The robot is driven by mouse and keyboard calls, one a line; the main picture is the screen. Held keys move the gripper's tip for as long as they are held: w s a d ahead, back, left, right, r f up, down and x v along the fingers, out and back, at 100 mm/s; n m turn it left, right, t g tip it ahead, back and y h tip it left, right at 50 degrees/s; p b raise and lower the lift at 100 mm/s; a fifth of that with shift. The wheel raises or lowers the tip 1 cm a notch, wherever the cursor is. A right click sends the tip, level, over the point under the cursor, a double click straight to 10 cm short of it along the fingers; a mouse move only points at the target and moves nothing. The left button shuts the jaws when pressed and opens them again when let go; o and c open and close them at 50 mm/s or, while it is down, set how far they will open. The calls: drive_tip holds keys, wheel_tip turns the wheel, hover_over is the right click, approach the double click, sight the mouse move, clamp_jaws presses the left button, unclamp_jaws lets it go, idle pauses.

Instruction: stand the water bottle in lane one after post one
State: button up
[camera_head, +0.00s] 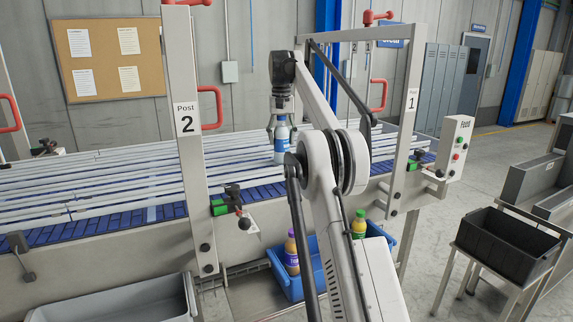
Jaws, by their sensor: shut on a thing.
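The water bottle (281,146), white and blue with a pale cap, is upright among the white lane rails, between the two posts in the picture. My gripper (281,127) points down from above and is shut on its upper part. The bottle's base is near the rails, and I cannot tell whether it touches the belt. Post 1 (411,110) stands to the right and Post 2 (186,160) to the left. The white rails (110,178) divide the blue conveyor (110,228) into lanes. Lane numbers do not show, so I cannot tell which lane the bottle is in.
A grey bin (115,305) is at lower left. A black tray (505,240) stands right. A control box (455,148) is beyond Post 1.

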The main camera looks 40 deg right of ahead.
sight(282, 123)
drive_tip(key=shift+f, duration=3.35)
drive_tip(key=shift+f, duration=0.15)
drive_tip(key=o, duration=1.4)
wheel_tip(282, 123, up, 11)
drive_tip(key=shift+f+p, duration=0.1)
drive_tip(key=shift+p, duration=0.9)
drive_tip(key=shift+r+p, duration=0.6)
drive_tip(key=shift+r, duration=0.15)
